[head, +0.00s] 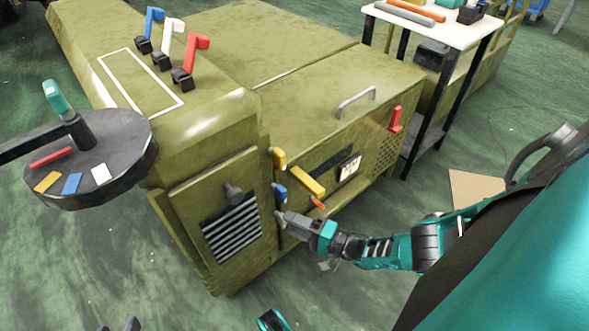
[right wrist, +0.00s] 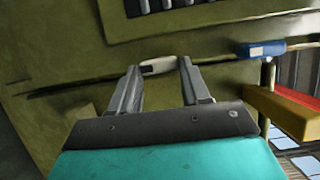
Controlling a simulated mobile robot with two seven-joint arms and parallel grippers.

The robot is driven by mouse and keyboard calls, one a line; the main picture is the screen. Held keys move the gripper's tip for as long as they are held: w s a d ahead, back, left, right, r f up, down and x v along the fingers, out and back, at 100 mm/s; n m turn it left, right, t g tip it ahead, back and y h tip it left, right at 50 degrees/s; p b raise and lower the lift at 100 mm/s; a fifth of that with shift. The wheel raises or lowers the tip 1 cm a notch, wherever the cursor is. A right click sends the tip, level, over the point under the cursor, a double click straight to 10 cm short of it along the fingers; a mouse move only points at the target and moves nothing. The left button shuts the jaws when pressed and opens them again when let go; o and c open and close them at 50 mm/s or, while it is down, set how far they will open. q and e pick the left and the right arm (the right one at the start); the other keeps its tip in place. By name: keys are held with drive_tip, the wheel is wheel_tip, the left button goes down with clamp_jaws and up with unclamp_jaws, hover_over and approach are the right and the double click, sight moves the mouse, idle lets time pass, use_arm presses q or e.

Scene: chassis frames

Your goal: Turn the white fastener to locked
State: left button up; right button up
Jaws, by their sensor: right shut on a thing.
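The white fastener (head: 279,217) is the lowest of three fasteners along the front corner seam of the olive chassis (head: 330,110). In the right wrist view, the white fastener (right wrist: 158,66) lies between the fingertips, with the blue one (right wrist: 262,49) to the right. Dark prongs at the bottom left edge of the head view may be my left gripper; its state is unclear.
A yellow handle (head: 307,181) and a small orange piece (head: 317,202) sit right of the fasteners. A slatted vent (head: 232,230) is to the left. A round dark tray (head: 115,150) stands at far left. Blue, white and red levers stand on top. Green floor is open in front.

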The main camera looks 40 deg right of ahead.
drive_tip(key=shift+w, duration=0.1)
idle(0.3)
drive_tip(key=o, duration=1.1)
drive_tip(key=shift+c, duration=0.2)
drive_tip(key=v, duration=1.3)
